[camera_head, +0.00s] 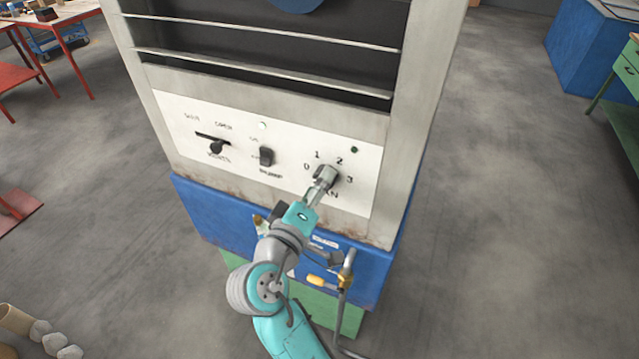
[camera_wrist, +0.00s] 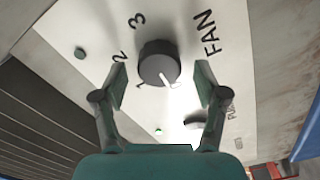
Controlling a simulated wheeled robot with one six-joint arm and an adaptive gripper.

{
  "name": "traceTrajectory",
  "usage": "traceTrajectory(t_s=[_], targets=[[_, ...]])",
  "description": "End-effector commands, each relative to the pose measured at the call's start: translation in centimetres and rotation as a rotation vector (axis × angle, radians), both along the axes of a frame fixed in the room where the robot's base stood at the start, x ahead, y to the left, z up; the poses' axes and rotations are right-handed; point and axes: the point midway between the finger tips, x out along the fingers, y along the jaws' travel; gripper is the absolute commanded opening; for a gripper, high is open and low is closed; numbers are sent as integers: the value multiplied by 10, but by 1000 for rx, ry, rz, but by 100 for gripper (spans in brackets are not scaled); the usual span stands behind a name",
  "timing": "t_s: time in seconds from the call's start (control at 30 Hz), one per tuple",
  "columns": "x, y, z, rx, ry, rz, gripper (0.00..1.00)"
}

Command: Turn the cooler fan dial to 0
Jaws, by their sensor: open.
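The cooler fan dial (camera_head: 329,173) is on the white panel of the cooler, ringed by the marks 0, 1, 2 and 3, with FAN below it. In the wrist view the dial (camera_wrist: 157,60) is a dark round knob. A pale line on its face points toward the bottom of that view; glare washes out the panel there and I cannot read a 0. My gripper (camera_wrist: 162,84) is open, one finger on each side just below the dial in that view; contact is unclear. In the head view my gripper (camera_head: 320,185) partly covers the dial.
A pipe with a yellow-handled valve (camera_head: 320,281) stands below right, near my arm. Red tables are at far left; the floor on both sides is mostly clear.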

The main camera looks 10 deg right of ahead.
Motion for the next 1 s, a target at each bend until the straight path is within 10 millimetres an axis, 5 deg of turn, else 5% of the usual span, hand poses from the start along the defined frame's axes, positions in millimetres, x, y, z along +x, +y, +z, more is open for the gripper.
traceTrajectory(t_s=[0.53, 1.0], targets=[[-82, 48, 0, 0, 0, 4, 72], [-99, 57, 0, -1, 0, 1, 72]])
